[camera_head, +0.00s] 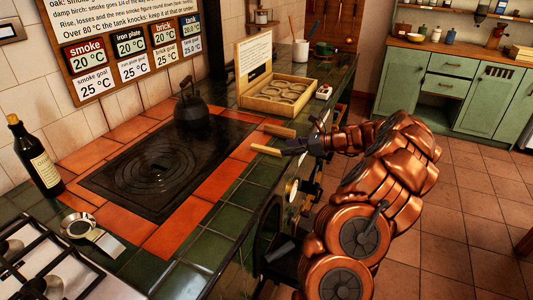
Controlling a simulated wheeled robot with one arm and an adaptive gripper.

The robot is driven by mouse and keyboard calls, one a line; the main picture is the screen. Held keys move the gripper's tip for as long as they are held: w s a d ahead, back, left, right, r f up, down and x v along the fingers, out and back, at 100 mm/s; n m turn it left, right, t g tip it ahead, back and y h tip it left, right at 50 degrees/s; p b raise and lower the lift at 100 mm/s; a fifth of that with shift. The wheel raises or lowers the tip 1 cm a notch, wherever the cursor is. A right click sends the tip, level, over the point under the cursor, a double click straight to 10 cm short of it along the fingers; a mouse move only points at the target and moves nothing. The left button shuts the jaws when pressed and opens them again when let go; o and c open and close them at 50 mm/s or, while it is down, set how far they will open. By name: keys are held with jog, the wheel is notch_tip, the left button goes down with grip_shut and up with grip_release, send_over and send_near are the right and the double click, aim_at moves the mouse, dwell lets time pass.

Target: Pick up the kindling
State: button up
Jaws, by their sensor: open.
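A pale, short wooden stick (265,149), which looks like the kindling, lies at the right edge of the hearth's orange tiles. A darker, thicker wooden piece (280,131) lies just behind it. My gripper (287,146) is open, reaching in from the right with its dark fingers at the stick's right end. The stick's right end is partly hidden by the fingers. I cannot tell whether it is between them or touching them.
A black kettle (191,110) stands at the back of the dark iron plate (150,172). An open wooden box (278,95) with ring-shaped slots stands behind the wood. A dark bottle (35,158) and a small metal dish (78,223) are at left. The green-tiled counter front (205,255) is clear.

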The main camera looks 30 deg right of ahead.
aim_at(273, 150)
jog(key=shift+m, duration=0.3)
jog(key=shift+w+d+f+p+x, duration=0.1)
jog(key=shift+d+x, duration=0.15)
jog(key=shift+x, duration=0.9)
jog(key=shift+w+d+f+p+x, duration=0.15)
jog(key=shift+d+x, duration=0.1)
jog(key=shift+x, duration=0.95)
jog(key=shift+w+d+f+p+x, duration=0.1)
jog(key=shift+d+x, duration=0.15)
jog(key=shift+x, duration=0.9)
jog(key=shift+c, duration=0.2)
grip_shut()
jog(key=shift+r, duration=0.1)
